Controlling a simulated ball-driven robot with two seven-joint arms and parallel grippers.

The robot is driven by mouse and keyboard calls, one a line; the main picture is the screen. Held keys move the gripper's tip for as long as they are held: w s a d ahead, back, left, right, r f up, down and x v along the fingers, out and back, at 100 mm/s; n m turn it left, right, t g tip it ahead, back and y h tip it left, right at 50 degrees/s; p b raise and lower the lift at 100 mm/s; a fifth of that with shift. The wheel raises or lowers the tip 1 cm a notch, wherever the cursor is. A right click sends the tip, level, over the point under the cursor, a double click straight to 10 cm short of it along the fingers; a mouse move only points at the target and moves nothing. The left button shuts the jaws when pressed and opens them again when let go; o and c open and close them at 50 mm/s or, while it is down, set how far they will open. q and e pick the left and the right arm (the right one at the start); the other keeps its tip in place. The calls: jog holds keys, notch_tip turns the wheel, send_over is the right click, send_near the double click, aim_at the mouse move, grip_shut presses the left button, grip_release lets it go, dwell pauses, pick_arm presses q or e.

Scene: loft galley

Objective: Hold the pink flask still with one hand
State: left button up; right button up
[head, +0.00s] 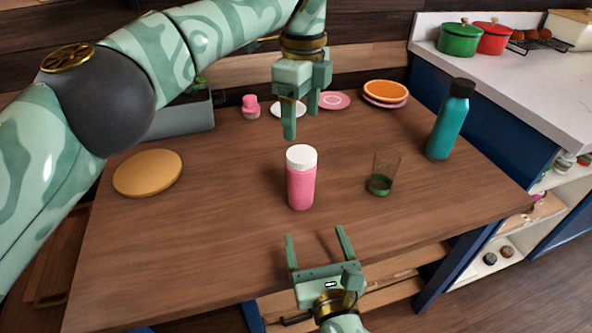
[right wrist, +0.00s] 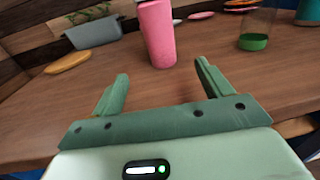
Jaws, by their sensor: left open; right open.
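The pink flask (head: 301,186) with a white lid stands upright near the middle of the wooden table. In the right wrist view the pink flask (right wrist: 157,36) stands beyond the fingers, its top cut off by the frame edge. My left gripper (head: 302,118) is open, fingers pointing down, above and behind the flask; nothing is between its fingers. My right gripper (head: 317,236) is open and empty at the table's front edge, its fingers pointing toward the flask and apart from it. It also shows in the right wrist view (right wrist: 160,82).
A glass with green contents (head: 383,175) stands right of the flask, with a teal bottle (head: 448,125) farther right. A round wooden board (head: 148,172) lies left. Plates (head: 386,92), a small pink item (head: 250,106) and a grey planter (head: 182,117) are at the back. The front-left table is clear.

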aim_at(300, 182)
jog(key=x, duration=1.6)
jog(key=shift+w+d, duration=0.1)
jog(key=c, duration=1.1)
jog(key=o, duration=1.1)
